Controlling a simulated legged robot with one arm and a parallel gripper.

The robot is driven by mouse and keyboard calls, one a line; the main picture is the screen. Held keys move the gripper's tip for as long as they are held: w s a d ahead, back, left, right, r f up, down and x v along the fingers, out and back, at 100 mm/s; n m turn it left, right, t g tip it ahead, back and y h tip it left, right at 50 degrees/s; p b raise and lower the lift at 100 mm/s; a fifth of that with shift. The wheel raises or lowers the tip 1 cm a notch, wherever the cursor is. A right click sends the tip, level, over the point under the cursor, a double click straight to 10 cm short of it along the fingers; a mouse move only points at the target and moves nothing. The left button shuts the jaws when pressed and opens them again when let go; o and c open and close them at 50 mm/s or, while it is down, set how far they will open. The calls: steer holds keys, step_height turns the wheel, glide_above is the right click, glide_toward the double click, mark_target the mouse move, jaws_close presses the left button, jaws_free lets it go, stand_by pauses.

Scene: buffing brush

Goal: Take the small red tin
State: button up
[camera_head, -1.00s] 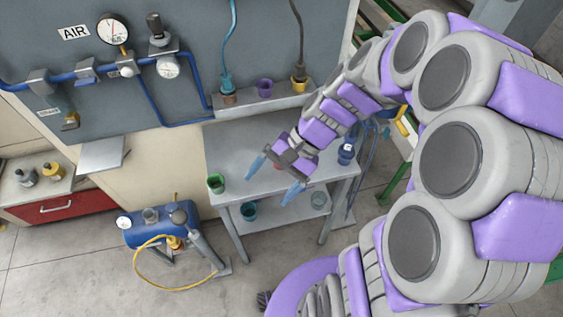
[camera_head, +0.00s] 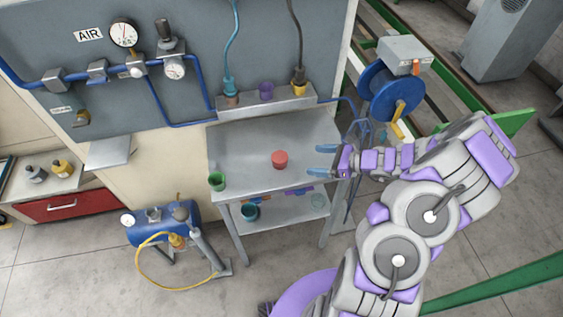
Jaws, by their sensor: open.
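The small red tin (camera_head: 280,160) stands upright on the grey metal table (camera_head: 238,143), near the middle of its top. My gripper (camera_head: 319,162) is at the right side of the table, to the right of the tin. Its two blue fingers are spread apart and point left toward the tin. A clear gap lies between the fingertips and the tin, and nothing is between the fingers. The height of the fingers above the table top is hard to tell.
A green cup (camera_head: 216,181) stands at the table's front left corner. A raised ledge (camera_head: 262,103) at the back holds a purple cup (camera_head: 266,90) and hose fittings. A lower shelf holds a teal cup (camera_head: 249,211). A blue hose reel (camera_head: 388,92) stands behind my arm.

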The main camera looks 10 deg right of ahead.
mark_target(285, 159)
steer(key=shift+f, duration=0.35)
steer(key=b+x, duration=0.2)
steer(key=x, duration=1)
steer(key=shift+w+b, duration=0.2)
steer(key=shift+b, duration=0.15)
steer(key=x, duration=0.1)
steer(key=b+x, duration=0.1)
steer(key=x, duration=0.2)
steer(key=shift+w+d+f, duration=0.25)
steer(key=shift+w, duration=0.1)
steer(key=shift+w+a, duration=0.2)
steer(key=shift+a, duration=0.15)
steer(key=c, duration=1.1)
